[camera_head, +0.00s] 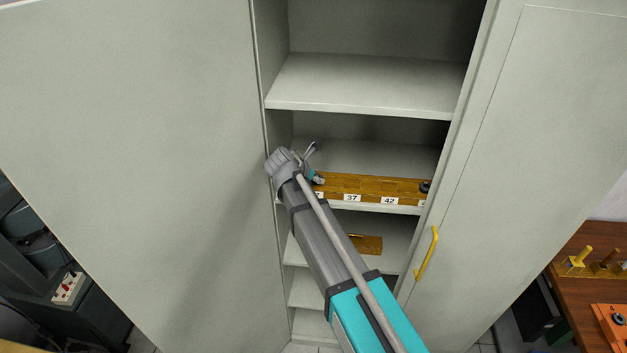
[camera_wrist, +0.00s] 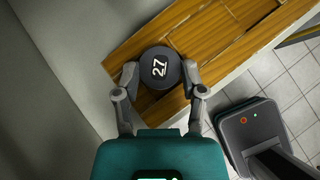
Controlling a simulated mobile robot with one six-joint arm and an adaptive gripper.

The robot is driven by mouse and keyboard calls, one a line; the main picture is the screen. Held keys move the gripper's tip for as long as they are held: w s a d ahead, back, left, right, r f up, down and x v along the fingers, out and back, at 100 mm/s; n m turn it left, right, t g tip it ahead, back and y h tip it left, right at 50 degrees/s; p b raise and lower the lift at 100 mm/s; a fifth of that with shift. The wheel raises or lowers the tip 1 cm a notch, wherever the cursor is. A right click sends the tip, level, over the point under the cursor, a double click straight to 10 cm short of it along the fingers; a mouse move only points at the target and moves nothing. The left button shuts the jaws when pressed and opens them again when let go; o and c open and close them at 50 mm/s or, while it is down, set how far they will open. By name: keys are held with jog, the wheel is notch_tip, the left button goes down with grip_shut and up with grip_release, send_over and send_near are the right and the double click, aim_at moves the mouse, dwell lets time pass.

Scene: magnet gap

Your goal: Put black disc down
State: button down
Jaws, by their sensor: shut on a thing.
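The black disc (camera_wrist: 160,67), marked 27 in white, is between the two fingers of my gripper (camera_wrist: 160,80) in the wrist view. My gripper is shut on the disc's sides. The disc is over the left end of a wooden rack (camera_wrist: 205,40); I cannot tell whether it touches the wood. In the head view my gripper (camera_head: 314,167) is inside the cabinet at the left end of the same rack (camera_head: 375,184). The disc is hidden there by my arm. The rack's front carries white number labels, 37 (camera_head: 351,197) and 42 (camera_head: 389,200) being readable.
Another dark round object (camera_head: 425,187) is at the rack's right end. The cabinet's left door (camera_head: 130,130) and right door (camera_head: 545,140), with a yellow handle (camera_head: 427,253), stand open. An empty shelf (camera_head: 365,85) is above. A wooden table (camera_head: 590,255) stands at right.

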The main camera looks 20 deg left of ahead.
dwell(0.3)
jog(key=shift+c, duration=0.8)
grip_release()
jog(key=shift+r, duration=0.15)
jog(key=shift+p+v, duration=0.85)
jog(key=shift+v, duration=0.15)
jog(key=p+v, duration=0.7)
jog(key=v, duration=0.3)
